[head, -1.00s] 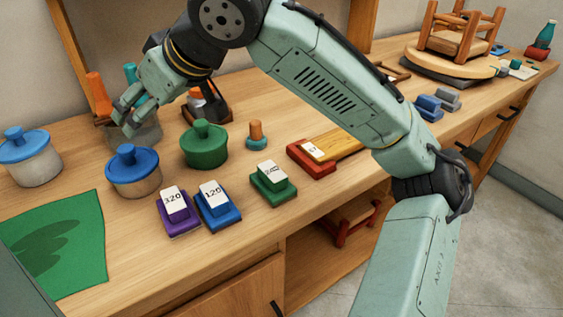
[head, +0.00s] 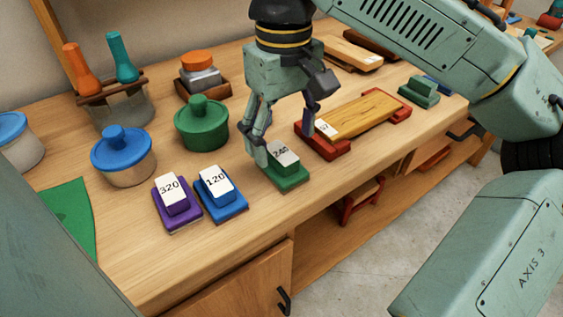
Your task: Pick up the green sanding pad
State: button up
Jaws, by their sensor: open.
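The green sanding pad (head: 288,180) lies flat on the workbench, with a white label that reads 240 on its top. My gripper (head: 284,146) points down just above and behind it. Its fingers are apart, with nothing held between them. The left finger is close to the pad's left side and the right finger is by its far right side. I cannot tell whether either finger touches the pad.
To the left lie a blue pad (head: 222,196) labelled 120 and a purple pad (head: 177,204) labelled 320. A green lidded pot (head: 202,126) stands behind. A red-ended wooden piece (head: 325,143) lies close on the right. Another green block (head: 418,93) lies farther right.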

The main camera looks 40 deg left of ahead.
aim_at(283, 153)
notch_tip(283, 153, down, 5)
jog(key=shift+s+f, duration=0.1)
jog(key=shift+s, duration=0.05)
jog(key=shift+c, duration=0.3)
jog(key=c, duration=1.2)
